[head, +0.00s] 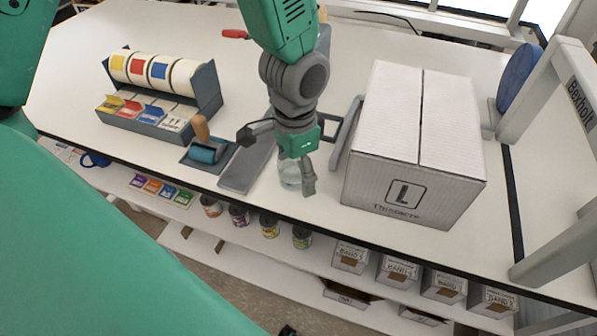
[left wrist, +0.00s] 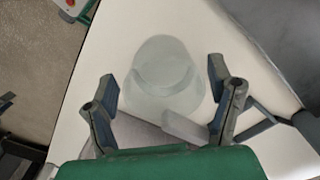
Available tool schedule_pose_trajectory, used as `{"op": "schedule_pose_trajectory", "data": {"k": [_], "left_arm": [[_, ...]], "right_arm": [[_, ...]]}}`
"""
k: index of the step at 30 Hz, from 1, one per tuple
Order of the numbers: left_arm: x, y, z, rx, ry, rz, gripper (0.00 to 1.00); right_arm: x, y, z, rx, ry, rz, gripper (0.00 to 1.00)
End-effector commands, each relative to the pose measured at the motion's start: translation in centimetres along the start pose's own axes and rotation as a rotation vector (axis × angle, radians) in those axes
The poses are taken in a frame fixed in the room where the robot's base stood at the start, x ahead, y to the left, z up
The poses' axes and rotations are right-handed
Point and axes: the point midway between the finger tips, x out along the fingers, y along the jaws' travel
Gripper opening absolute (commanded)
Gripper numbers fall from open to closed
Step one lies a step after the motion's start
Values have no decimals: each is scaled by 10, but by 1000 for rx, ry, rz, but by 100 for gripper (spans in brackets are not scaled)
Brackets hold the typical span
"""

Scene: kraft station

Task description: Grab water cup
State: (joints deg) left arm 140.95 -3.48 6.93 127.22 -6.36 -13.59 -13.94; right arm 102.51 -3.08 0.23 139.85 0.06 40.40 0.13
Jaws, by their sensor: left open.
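The water cup (head: 290,176) is clear and stands on the white table, near its front edge. It also shows in the left wrist view (left wrist: 162,75), seen from above, between and just beyond my fingertips. My left gripper (head: 283,160) is over the cup in the head view, with its fingers spread. In the left wrist view my left gripper (left wrist: 163,95) is open, one finger on each side of the cup, and I cannot tell whether either touches it. The cup's upper part is partly hidden by the gripper in the head view. My right gripper does not show.
A large box (head: 405,150) marked L stands close to the right of my gripper. A grey flat piece (head: 246,168) and a roller (head: 206,150) lie to the left. A tape dispenser (head: 205,90) stands further left. Several cans and small boxes sit on the shelf below.

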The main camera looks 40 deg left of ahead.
Motion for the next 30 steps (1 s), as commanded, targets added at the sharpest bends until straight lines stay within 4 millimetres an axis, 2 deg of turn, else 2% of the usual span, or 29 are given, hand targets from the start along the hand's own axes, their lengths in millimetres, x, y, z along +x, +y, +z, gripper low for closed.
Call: {"op": "schedule_pose_trajectory", "data": {"k": [7, 8, 12, 13, 24, 30], "left_arm": [[1, 3, -1, 0, 0, -4, 75], [1, 4, -1, 0, 0, -5, 72], [1, 6, -3, 1, -1, -7, 22], [1, 6, -3, 1, -2, -8, 17], [0, 2, -1, -1, 1, -3, 17], [-7, 1, 0, -1, 1, -1, 17]], "right_arm": [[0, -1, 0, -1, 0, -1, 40], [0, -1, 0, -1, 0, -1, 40], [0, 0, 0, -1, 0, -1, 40], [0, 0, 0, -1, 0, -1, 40], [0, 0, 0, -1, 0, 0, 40], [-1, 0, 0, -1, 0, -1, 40]]}}
